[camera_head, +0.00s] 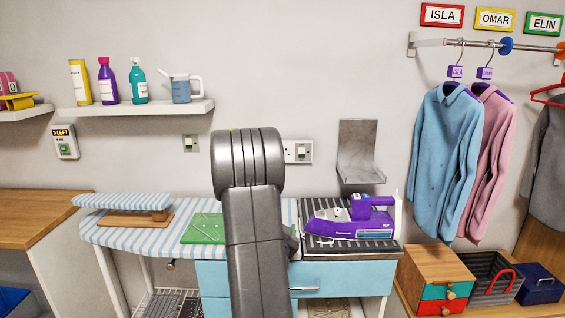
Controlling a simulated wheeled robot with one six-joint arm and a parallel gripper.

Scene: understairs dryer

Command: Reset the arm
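My arm (255,220) rises through the middle of the head view as thick grey links. It stands in front of the ironing surface and blue drawer unit and hides part of both. A small dark part shows at the arm's right edge, but I cannot tell what it is. My gripper cannot be made out in this view, so whether it is open or holds anything is hidden.
A purple iron (352,219) rests on a dark ribbed stand (318,243) right of my arm. A striped ironing board (120,236) lies left. A shelf (135,108) holds bottles. Shirts (445,150) hang right, above a wooden drawer box (436,268).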

